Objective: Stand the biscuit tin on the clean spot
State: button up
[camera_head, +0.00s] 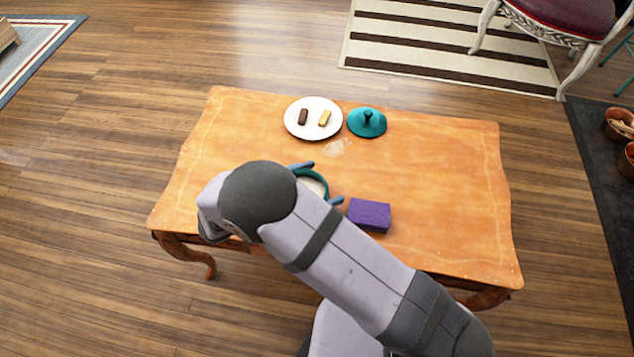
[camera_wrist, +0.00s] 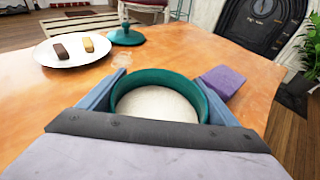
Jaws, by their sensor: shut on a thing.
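The biscuit tin is a round teal tin (camera_head: 324,183) without its lid, pale inside. My gripper (camera_head: 319,182) is shut on it, with one blue finger on each side. The wrist view shows the tin (camera_wrist: 157,77) upright between the fingers (camera_wrist: 160,82); I cannot tell whether its base touches the table. A pale, smudged patch (camera_head: 337,147) lies on the table just beyond the tin, and shows faintly in the wrist view (camera_wrist: 133,66). I cannot tell for sure whether this is the clean spot. My arm hides part of the tin in the head view.
The teal lid (camera_head: 367,123) lies behind the patch, beside a white plate (camera_head: 295,127) with a dark biscuit (camera_head: 303,117) and a yellow one (camera_head: 324,118). A purple sponge-like block (camera_head: 369,215) sits right of the tin. The right side of the orange table (camera_head: 450,180) is clear.

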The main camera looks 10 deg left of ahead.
jog(key=o, duration=1.2)
jog(key=shift+r, duration=0.2)
jog(key=p+v, duration=0.1)
jog(key=v, duration=1.1)
jog(key=shift+p, duration=0.35)
